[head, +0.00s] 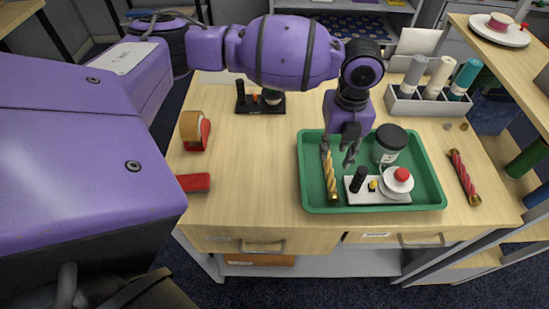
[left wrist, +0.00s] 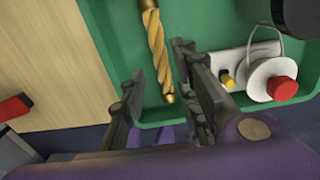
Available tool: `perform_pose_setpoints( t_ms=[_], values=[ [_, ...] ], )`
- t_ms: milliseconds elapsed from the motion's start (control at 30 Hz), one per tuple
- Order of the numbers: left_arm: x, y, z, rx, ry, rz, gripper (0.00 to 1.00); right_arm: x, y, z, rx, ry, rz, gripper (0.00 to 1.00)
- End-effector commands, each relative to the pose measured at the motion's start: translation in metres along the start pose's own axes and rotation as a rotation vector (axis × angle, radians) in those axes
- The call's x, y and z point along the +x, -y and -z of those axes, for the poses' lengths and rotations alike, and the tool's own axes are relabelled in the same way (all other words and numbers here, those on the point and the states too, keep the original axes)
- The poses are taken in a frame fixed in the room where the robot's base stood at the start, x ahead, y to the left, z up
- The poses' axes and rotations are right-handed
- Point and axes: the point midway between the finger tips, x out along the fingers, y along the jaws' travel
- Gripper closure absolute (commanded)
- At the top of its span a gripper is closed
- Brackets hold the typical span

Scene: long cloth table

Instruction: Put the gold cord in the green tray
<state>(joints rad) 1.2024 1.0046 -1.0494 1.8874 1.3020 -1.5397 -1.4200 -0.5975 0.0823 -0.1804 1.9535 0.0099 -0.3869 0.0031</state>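The gold cord (head: 331,178), a twisted rod-like piece, lies lengthwise inside the green tray (head: 310,208), near its left wall. It also shows in the left wrist view (left wrist: 157,50), with its gold end tip over the tray floor. My left gripper (head: 350,155) points down over the tray, just right of the cord in the head view. Its fingers (left wrist: 160,72) are spread apart in the left wrist view, with the cord's end showing between and beyond them, not clamped. My right gripper is not in view.
The tray also holds a white board (head: 398,197) with a black peg, a yellow piece and a red-topped white disc, plus a dark-lidded jar (head: 386,152). A red twisted cord (head: 464,178) lies right of the tray. A bottle rack (head: 425,105) stands behind.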

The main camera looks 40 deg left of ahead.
Motion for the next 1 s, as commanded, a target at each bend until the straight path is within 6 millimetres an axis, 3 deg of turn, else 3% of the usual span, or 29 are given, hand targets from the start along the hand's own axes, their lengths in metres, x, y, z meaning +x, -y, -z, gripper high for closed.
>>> perform_pose_setpoints(
  t_ms=[100,300,1000],
  values=[
    [-0.027,0.001,-0.001,0.0,0.004,0.003,0.71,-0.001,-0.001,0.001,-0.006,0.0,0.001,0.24],
    [-0.051,0.001,-0.001,-0.001,0.001,0.002,0.71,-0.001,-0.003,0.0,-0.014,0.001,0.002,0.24],
    [-0.056,0.001,0.0,0.0,0.0,0.001,0.71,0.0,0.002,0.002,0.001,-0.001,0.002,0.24]
  ],
)
